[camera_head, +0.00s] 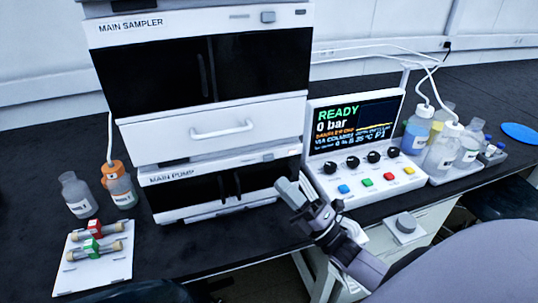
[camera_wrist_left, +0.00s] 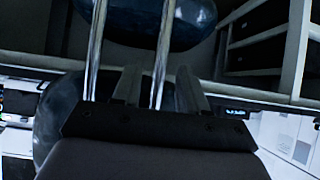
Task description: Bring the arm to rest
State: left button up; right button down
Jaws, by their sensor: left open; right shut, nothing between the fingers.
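My right gripper (camera_head: 291,190) shows in the head view, in front of the control panel's lower left corner and near the bench's front edge. Its grey fingers are shut with nothing between them. Its arm comes up from the lower right. My left gripper (camera_wrist_left: 160,88) shows only in the left wrist view, its two fingers apart and empty. Beyond them are chrome tubes (camera_wrist_left: 165,45) and a dark rounded seat (camera_wrist_left: 150,18). I cannot make out the left arm in the head view.
The chromatography stack (camera_head: 220,150) stands on the black bench. Right of it is the control panel (camera_head: 358,155) reading READY, then a tray with several bottles (camera_head: 440,150). At left are two bottles and a white board (camera_head: 95,272) with two columns.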

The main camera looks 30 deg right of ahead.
jog(key=shift+s+a, duration=0.1)
jog(key=shift+s, duration=0.15)
dwell(0.3)
jog(key=a+f+m+g+h, duration=0.1)
jog(key=f+m, duration=0.1)
jog(key=s+a+f+m+g+h, duration=0.1)
jog(key=f+m, duration=0.1)
jog(key=a+f+m+g+h, duration=0.1)
jog(key=f+m, duration=0.1)
jog(key=m, duration=0.1)
jog(key=shift+s+f, duration=0.4)
jog(key=s+a+f+m+g+h, duration=0.3)
jog(key=s+a+f+m+g, duration=0.3)
jog(key=s+f+m+g, duration=0.3)
jog(key=s+f+m, duration=0.4)
jog(key=m, duration=0.1)
jog(key=shift+s+a+f+h, duration=0.15)
jog(key=shift+s+f+h, duration=0.05)
jog(key=shift+f+h, duration=0.1)
